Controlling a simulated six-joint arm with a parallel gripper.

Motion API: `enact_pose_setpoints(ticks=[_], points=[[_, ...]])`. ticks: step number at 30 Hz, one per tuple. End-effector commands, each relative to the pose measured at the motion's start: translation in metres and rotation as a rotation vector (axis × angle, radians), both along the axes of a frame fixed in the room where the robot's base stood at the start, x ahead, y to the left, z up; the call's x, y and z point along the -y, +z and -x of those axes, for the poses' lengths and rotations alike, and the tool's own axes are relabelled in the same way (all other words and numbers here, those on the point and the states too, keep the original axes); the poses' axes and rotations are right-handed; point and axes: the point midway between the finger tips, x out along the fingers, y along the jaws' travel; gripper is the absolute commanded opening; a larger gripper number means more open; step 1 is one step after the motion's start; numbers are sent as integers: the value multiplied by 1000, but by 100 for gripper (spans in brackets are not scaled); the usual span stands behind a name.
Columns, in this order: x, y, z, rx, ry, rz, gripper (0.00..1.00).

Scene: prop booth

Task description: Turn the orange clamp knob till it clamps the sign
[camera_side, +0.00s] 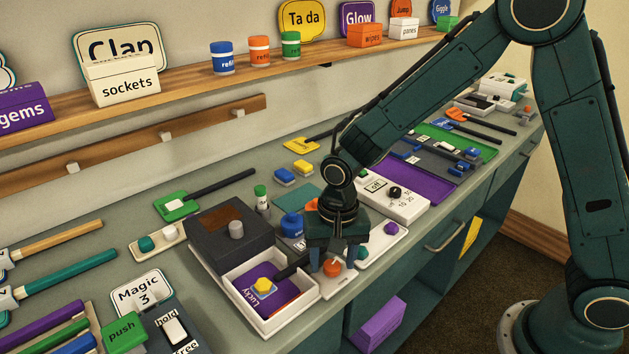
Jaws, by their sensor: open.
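The orange clamp knob (332,268) sits on a small white plate at the front edge of the bench. My gripper (333,259) is over it, pointing down, open, with one finger to each side of the knob; I cannot tell if they touch it. A purple sign marked "Lucky" (277,302) lies in a white tray (297,322) to the left, with a yellow piece (264,287) on it. A dark handle (292,268) runs from the sign toward the clamp. My gripper hides where the handle meets the clamp.
A dark grey box (215,259) stands behind the white tray. A blue bottle (292,225) is close behind my gripper. A white panel with a black dial (394,193) lies to the right. A shelf (185,77) runs along the wall.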

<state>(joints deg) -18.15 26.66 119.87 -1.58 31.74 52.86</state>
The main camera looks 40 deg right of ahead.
Motion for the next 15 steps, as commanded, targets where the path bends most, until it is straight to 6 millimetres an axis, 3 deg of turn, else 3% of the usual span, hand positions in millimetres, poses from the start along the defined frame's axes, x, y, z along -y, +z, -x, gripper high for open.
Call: enact_pose_setpoints(ticks=[8, 15], points=[[0, 21, -1, 5, 0, -2, 52], [2, 58, 0, 6, 0, -2, 52]])
